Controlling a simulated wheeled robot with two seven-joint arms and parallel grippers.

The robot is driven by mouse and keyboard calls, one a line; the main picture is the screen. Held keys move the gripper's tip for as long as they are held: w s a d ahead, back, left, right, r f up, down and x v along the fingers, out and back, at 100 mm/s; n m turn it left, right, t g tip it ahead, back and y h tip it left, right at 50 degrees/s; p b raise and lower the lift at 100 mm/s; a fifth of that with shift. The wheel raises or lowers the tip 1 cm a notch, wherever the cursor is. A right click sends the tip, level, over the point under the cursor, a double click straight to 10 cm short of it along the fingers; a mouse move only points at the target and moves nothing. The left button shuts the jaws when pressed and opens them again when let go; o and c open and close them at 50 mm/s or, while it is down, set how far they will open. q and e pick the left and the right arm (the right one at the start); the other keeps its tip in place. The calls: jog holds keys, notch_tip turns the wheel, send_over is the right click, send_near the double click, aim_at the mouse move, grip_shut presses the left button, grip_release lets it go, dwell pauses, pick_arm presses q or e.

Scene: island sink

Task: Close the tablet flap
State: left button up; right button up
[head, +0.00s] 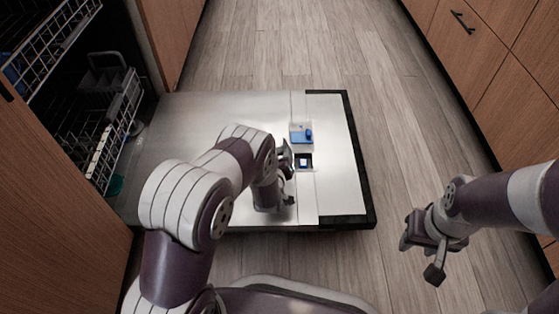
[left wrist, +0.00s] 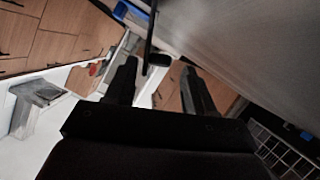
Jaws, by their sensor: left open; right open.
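The dishwasher door (head: 200,115) lies open and flat, its inner side up. The tablet flap (head: 301,131), pale with a blue part, is open beside the dark tablet compartment (head: 304,162). A small blue and white piece shows in that compartment. My left gripper (head: 289,172) is open and empty, just left of the compartment; I cannot tell if it touches anything. In the left wrist view its two fingers (left wrist: 158,85) are apart, and a blue part of the flap (left wrist: 130,14) shows beyond them. My right gripper (head: 430,245) is open and empty, right of the door above the floor.
Dishwasher racks (head: 105,125) stand at the left inside the dark tub. Wooden cabinets (head: 505,50) line the right side. The wooden floor (head: 300,45) is clear beyond and to the right of the door.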

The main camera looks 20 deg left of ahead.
aim_at(293, 164)
pick_arm(q)
jog(key=shift+b+x, duration=0.5)
jog(key=shift+x, duration=0.65)
jog(key=shift+w, duration=0.25)
grip_shut()
pick_arm(e)
jog(key=shift+s+f, duration=0.15)
jog(key=shift+f, duration=0.8)
pick_arm(q)
jog(key=shift+d+r+p, duration=0.1)
jog(key=shift+d+p, duration=0.05)
jog(key=shift+p, duration=0.15)
pick_arm(e)
jog(key=shift+r, duration=0.25)
pick_arm(q)
jog(key=shift+w+d+r+m+y+p, duration=0.1)
jog(key=shift+d+r+m+y+p, duration=0.4)
jog(key=shift+m+p, duration=0.45)
jog(key=shift+w+d+m+g+y+p, duration=0.2)
jog(key=shift+d+m+g+y+p, duration=0.25)
jog(key=shift+d+m, duration=0.25)
jog(key=shift+w+d+m+y+p, duration=0.2)
jog(key=shift+d+m+y+p, duration=0.1)
jog(key=shift+d+m+y, duration=0.4)
pick_arm(e)
jog(key=shift+r, duration=1.7)
